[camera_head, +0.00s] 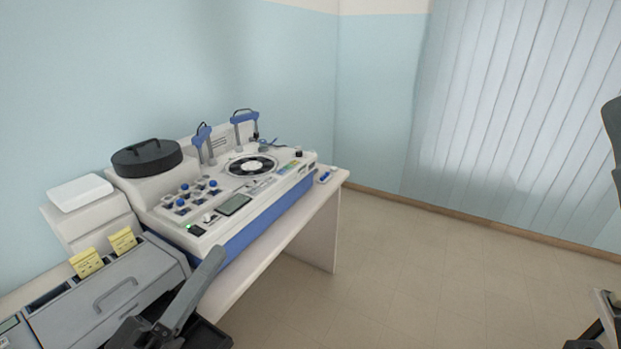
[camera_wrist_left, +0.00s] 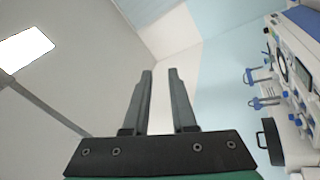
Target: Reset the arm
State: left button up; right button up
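My left gripper (camera_head: 210,264) is at the lower left of the head view, in front of the grey machine, with its dark finger pointing up and to the right. In the left wrist view, the left gripper (camera_wrist_left: 160,74) shows two dark fingers standing apart with nothing between them. It is open and empty, and its wrist camera faces the ceiling and upper walls. I cannot make out my right gripper in either view.
A white and blue staining machine (camera_head: 235,204) stands on the table (camera_head: 317,232) against the wall. A grey machine (camera_head: 104,297) with two yellow-labelled items (camera_head: 87,262) is at its left. Floor (camera_head: 420,275) to the right is clear. Dark, unclear objects cut into the right edge.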

pick_arm(q)
jog(key=s+d+r+m+t+h, duration=0.1)
jog(key=s+r+m, duration=0.15)
jog(key=r, duration=0.45)
jog(key=s+d+r+m+t, duration=0.1)
jog(key=r+m+t, duration=0.15)
jog(key=r, duration=0.35)
jog(key=s+a+r+m+t+y, duration=0.35)
jog(key=s+a+r+y, duration=0.2)
jog(key=r+y, duration=0.3)
notch_tip(320, 180, up, 28)
jog(key=p, duration=2.9)
jog(key=shift+w, duration=0.3)
notch_tip(320, 180, down, 33)
jog(key=b, duration=3.3)
jog(key=shift+f, duration=0.2)
